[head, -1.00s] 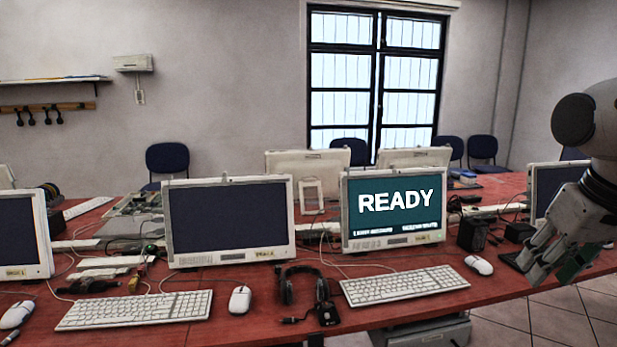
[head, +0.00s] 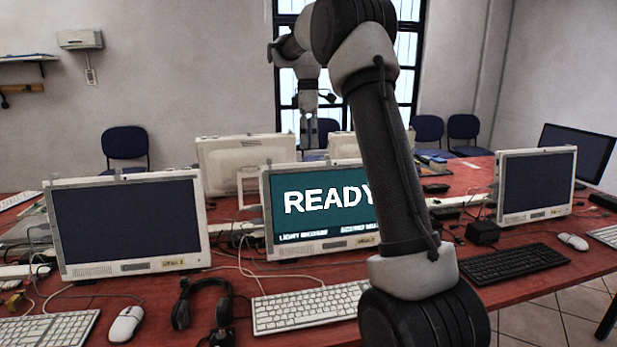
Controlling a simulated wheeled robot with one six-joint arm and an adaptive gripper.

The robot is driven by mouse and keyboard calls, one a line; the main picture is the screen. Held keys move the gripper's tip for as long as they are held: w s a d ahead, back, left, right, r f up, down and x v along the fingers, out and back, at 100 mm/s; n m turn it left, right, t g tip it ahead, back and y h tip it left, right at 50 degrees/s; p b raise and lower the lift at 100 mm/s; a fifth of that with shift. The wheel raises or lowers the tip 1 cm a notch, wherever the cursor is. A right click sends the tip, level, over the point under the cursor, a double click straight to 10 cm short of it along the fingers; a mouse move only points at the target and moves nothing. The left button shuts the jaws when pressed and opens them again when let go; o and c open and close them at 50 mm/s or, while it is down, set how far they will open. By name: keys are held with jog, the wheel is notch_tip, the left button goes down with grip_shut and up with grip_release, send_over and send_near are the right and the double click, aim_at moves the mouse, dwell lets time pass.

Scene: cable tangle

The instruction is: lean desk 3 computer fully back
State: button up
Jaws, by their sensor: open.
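A white-framed computer with a teal READY screen (head: 315,235) stands near upright on the red table. My arm hides its right side. Similar computers with dark screens stand on its left (head: 128,225) and right (head: 537,185). The small labels on the frames are too blurred to read, so I cannot tell which is desk 3. My gripper (head: 308,140) is open and empty. It points down above the READY computer's top edge, apparently towards its far side, in front of the window. Its exact distance from that edge is unclear.
White keyboards (head: 310,307) and (head: 48,329), a mouse (head: 126,324) and headphones (head: 192,303) lie on the red table (head: 160,290) in front. A white monitor's back (head: 250,155) stands behind. Loose cables and a black box (head: 483,232) lie between the computers.

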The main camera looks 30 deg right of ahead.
aim_at(309, 175)
jog(key=w+d+f+n, duration=0.1)
jog(key=w+f, duration=0.3)
jog(key=w+d+f+n+g, duration=0.1)
jog(key=f, duration=0.1)
jog(key=shift+w+d+n, duration=0.3)
jog(key=shift+w, duration=0.1)
jog(key=f, duration=0.3)
jog(key=s+f, duration=0.1)
jog(key=f, duration=0.3)
jog(key=shift+s+a+f, duration=0.15)
jog(key=shift+s+f, duration=0.05)
